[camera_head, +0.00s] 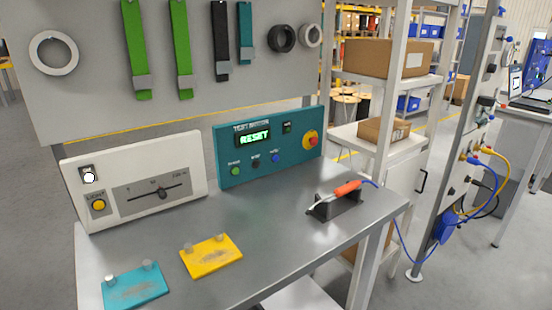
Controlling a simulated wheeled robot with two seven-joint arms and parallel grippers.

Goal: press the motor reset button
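The teal test motor panel (223,150) stands at the back of the steel bench. Its display (254,137) reads RESET in lit green letters. Below the display is a row of three buttons: a green button (235,171), a black button (255,163) and a blue button (275,158). Their labels are too small to read, so I cannot tell which is the reset button. A red knob on a yellow base (310,140) is at the panel's right, and a small dark green switch (287,127) is at the top. Neither gripper is in view.
The steel bench (270,225) is clear before the panel. A white panel (140,176) with a slider stands left. Yellow (211,257) and teal (136,288) plates lie in front.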

